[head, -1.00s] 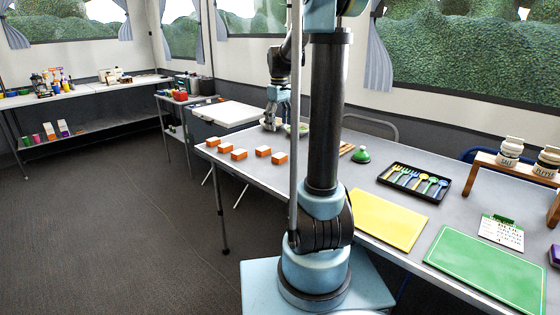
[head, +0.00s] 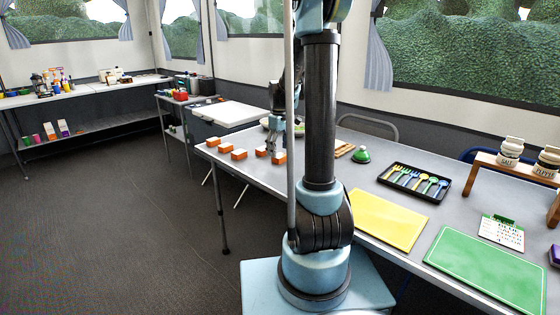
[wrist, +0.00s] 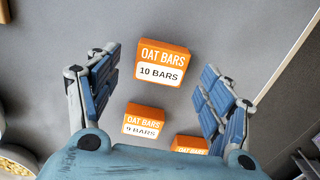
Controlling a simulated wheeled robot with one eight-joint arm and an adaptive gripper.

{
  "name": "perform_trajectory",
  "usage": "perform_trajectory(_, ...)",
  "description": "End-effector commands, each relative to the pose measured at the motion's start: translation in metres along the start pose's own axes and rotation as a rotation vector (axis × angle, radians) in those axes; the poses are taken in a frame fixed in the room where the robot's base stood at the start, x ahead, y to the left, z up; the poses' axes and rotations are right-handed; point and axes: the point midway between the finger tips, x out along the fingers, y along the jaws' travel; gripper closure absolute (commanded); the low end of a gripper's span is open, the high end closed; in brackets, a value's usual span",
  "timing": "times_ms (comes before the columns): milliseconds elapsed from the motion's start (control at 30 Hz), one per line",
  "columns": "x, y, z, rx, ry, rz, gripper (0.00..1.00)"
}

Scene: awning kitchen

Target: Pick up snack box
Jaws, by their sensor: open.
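Several orange-and-white snack boxes labelled OAT BARS (head: 239,154) stand on the far left end of the grey table. In the wrist view, a box marked 10 BARS (wrist: 163,64) lies between my open fingertips. A box marked 9 BARS (wrist: 143,121) is closer to my palm, and a third box (wrist: 191,145) is partly hidden by my gripper body. My gripper (wrist: 160,72) is open and empty, its blue-padded fingers spread to either side. In the head view, my gripper (head: 275,140) is at the two right-hand boxes; its height above them is unclear.
A green-lidded item (head: 361,155), a black cutlery tray (head: 412,195), a yellow board (head: 388,220) and a green board (head: 490,268) lie farther right on the table. A bowl (wrist: 15,162) shows at the wrist view's lower left. Bare tabletop surrounds the boxes.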

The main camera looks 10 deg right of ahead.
Motion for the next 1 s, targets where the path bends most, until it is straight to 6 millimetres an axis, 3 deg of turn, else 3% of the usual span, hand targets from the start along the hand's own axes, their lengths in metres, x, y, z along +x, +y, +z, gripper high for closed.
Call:
perform_trajectory(200, 0.023, 0.001, 0.0, 0.0, 0.0, 0.0, 0.27)
perform_trajectory(500, 0.027, 0.001, 0.0, 0.0, 0.0, 0.0, 0.27)
perform_trajectory(533, 0.027, 0.001, 0.0, 0.0, 0.0, 0.0, 0.29)
perform_trajectory(733, 0.027, 0.001, 0.0, 0.0, 0.0, 0.0, 0.74)
perform_trajectory(1000, 0.027, 0.001, 0.0, 0.0, 0.0, 0.0, 0.74)
